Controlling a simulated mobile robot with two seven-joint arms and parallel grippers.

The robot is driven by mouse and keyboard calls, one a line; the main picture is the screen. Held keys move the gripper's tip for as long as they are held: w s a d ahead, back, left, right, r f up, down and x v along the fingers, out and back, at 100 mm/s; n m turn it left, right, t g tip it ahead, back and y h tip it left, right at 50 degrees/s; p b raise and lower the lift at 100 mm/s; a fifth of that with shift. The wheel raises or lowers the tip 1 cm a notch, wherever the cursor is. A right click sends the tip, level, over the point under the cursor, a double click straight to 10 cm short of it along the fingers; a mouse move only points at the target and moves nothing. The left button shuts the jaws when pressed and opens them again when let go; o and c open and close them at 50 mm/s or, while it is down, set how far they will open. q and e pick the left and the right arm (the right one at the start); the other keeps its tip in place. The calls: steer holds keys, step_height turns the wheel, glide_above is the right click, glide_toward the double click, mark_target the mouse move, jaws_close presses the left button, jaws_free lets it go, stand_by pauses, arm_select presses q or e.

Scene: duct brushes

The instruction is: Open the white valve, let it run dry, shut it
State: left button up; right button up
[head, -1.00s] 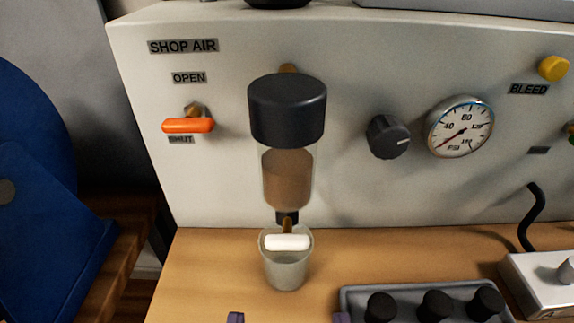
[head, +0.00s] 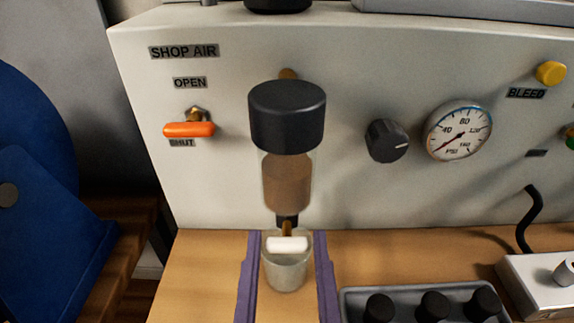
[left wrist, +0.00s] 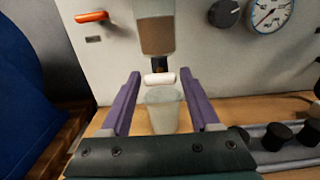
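The white valve (head: 288,244) is a short white bar lying crosswise under the filter bowl (head: 287,182), above a clear cup (head: 287,272). The bowl has a black cap and holds brown liquid. In the left wrist view the white valve (left wrist: 160,78) sits between and just beyond the finger tips, over the cup (left wrist: 162,112). My left gripper (head: 285,236) is open, its purple fingers on either side of the cup and valve, apart from both. It also shows in the left wrist view (left wrist: 157,78). My right gripper is not in view.
An orange handle (head: 189,129) lies level near the SHUT label on the panel. A black knob (head: 387,140) and a pressure gauge (head: 459,131) are to the right. A grey tray (head: 350,296) with black knobbed parts lies close right of my fingers.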

arm_select(q)
jaws_close()
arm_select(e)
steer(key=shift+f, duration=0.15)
arm_select(q)
steer(key=n+b, duration=0.2)
steer(key=n, duration=0.1)
steer(key=shift+f+n, duration=0.15)
steer(key=shift+n, duration=0.15)
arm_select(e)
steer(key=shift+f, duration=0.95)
arm_select(q)
steer(key=shift+n+b, duration=1.05)
steer(key=shift+n, duration=0.45)
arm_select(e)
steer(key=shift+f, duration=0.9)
arm_select(q)
steer(key=shift+n, duration=0.3)
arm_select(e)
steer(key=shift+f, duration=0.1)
arm_select(q)
steer(key=shift+o, duration=1.9)
jaws_free()
